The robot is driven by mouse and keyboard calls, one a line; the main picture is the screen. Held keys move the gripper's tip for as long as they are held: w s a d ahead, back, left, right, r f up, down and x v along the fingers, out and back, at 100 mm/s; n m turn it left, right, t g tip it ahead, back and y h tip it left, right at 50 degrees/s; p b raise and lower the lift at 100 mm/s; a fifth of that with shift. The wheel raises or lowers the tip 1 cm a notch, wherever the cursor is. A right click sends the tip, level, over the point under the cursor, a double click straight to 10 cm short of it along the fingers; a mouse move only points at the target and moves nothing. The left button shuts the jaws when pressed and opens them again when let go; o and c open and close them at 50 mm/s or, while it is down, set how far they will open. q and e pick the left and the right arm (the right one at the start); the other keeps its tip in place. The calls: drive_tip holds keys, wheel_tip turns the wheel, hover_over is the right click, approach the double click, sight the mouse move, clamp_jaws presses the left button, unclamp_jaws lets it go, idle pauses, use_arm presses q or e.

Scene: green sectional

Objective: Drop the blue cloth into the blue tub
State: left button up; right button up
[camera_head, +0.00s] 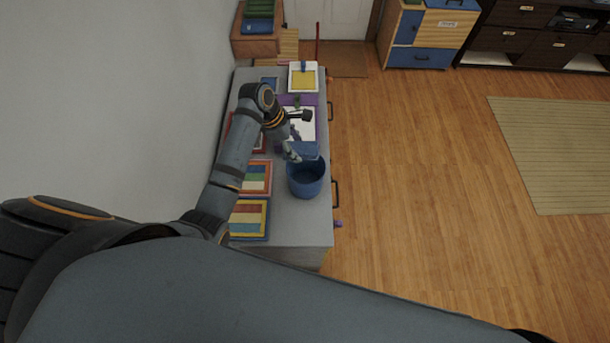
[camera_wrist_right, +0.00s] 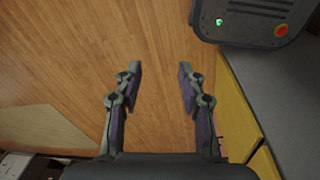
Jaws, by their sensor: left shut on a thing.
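The blue tub (camera_head: 306,184) stands on the grey cabinet top near its right edge in the head view. The blue cloth (camera_head: 306,150) is at the tub's far rim, at or just above the opening; I cannot tell whether it touches the rim. My left gripper (camera_head: 294,153) is shut on the cloth, reaching in from the left over the cabinet. My right gripper (camera_wrist_right: 160,78) is open and empty in the right wrist view, above the wooden floor. It does not show in the head view.
The grey cabinet top (camera_head: 290,228) also holds striped coloured frames (camera_head: 249,219) at left and a white tray with a yellow panel (camera_head: 303,77) at the far end. Handles stick out on its right side. The wooden floor (camera_head: 420,180) to the right is clear up to a mat (camera_head: 560,155).

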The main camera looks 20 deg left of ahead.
use_arm(q)
drive_tip(key=f, duration=0.3)
drive_tip(key=shift+a+f, duration=0.2)
drive_tip(key=shift+d+f, duration=0.1)
drive_tip(key=shift+f, duration=0.35)
use_arm(e)
drive_tip(key=shift+a, duration=0.85)
use_arm(q)
drive_tip(key=o, duration=1.2)
use_arm(e)
drive_tip(key=shift+d, duration=0.35)
drive_tip(key=shift+d, duration=0.15)
use_arm(q)
drive_tip(key=v, duration=1.2)
drive_tip(key=shift+s, duration=0.1)
